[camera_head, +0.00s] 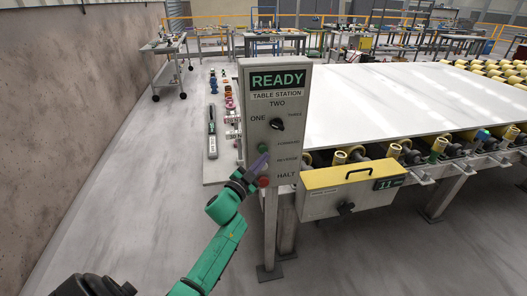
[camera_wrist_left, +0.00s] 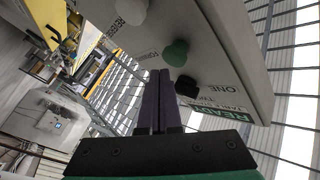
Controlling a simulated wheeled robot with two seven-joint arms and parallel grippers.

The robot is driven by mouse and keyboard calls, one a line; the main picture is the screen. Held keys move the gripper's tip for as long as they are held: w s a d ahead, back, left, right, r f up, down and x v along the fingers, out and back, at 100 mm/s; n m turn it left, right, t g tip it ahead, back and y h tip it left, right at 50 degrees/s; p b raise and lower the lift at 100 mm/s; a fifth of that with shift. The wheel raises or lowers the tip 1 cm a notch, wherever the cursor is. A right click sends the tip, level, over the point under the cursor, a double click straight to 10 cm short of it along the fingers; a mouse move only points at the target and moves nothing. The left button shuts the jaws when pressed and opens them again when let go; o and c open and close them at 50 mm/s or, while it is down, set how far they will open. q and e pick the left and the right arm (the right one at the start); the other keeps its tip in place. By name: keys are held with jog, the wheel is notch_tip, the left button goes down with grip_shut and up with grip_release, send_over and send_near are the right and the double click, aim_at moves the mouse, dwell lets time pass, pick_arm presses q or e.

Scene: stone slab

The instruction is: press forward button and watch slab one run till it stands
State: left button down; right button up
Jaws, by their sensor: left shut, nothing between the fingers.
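The control panel (camera_head: 290,95) stands upright on a post, its lit sign reading READY above TABLE STATION. A black selector knob (camera_head: 277,124) sits among ONE, TWO and THREE; its setting is unclear. The green forward button (camera_head: 262,148) is below it, and the red halt button (camera_head: 264,181) is lower down. My left gripper (camera_head: 263,160) is shut and empty, its tips just below the green button. In the left wrist view the fingers (camera_wrist_left: 160,74) lie beside the green button (camera_wrist_left: 175,52); contact cannot be told. The large white slab (camera_head: 400,95) lies flat on the roller table.
A yellow-topped box (camera_head: 350,178) with a display reading 11 hangs right of the post. Rollers (camera_head: 395,150) line the table's near edge. A side ledge (camera_head: 218,172) with small items is left of the panel. A stone wall (camera_head: 80,90) stands left, with clear floor between.

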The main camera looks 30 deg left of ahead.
pick_arm(q)
jog(key=shift+w+a, duration=0.1)
jog(key=shift+w+a, duration=0.2)
